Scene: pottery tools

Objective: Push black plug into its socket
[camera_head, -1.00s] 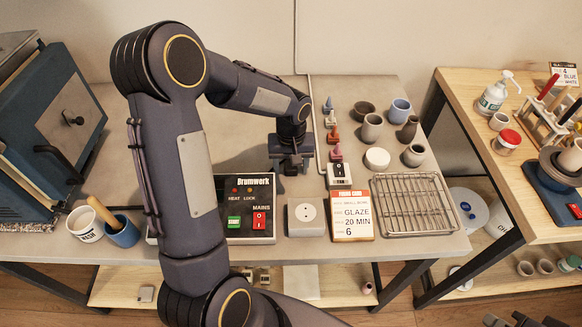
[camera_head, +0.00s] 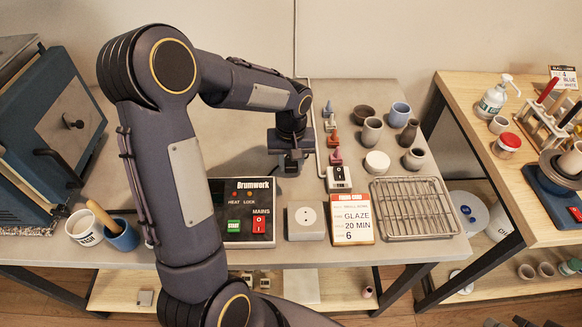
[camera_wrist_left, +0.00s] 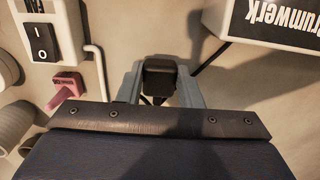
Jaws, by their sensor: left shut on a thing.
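The black plug (camera_wrist_left: 160,78) sits between the grey fingers of my left gripper (camera_wrist_left: 160,92) in the left wrist view. The gripper is shut on it. In the head view my left gripper (camera_head: 291,166) is low over the table, behind the socket and left of the white switch block. Whether the plug touches the table is hidden. The socket is a light grey box (camera_head: 293,232) with a round white face, standing at the table's front, and nothing is plugged into it. Dark shapes at the lower right edge may be my right gripper (camera_head: 522,321); its jaws are unclear.
The black Drumwerk panel (camera_head: 240,212) stands left of the socket, and the glaze card (camera_head: 352,218) close on its right. A switch block (camera_head: 339,179) and coloured plugs (camera_head: 335,157) stand right of my gripper. A wire rack (camera_head: 414,206) lies further right.

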